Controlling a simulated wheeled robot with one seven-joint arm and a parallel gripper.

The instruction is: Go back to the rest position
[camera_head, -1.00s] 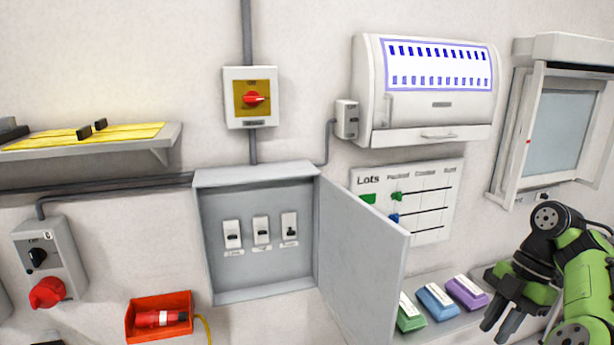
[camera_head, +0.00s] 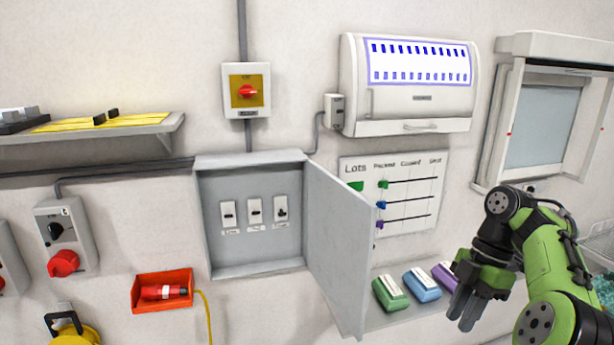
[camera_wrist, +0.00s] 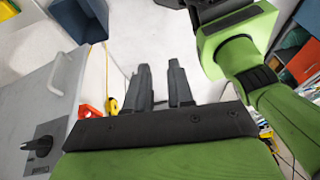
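My gripper (camera_head: 462,305) is at the lower right of the head view, on my green and black arm, in front of the shelf with the coloured blocks. In the wrist view its two dark fingers (camera_wrist: 160,85) stand a little apart with a narrow gap between them. I see nothing held in the gap.
A grey wall cabinet (camera_head: 250,272) has its door (camera_head: 338,240) swung open toward me, left of my gripper. Green (camera_head: 390,293), blue (camera_head: 423,286) and purple (camera_head: 445,276) blocks sit on a shelf behind. A red tray (camera_head: 162,290) is at the lower left.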

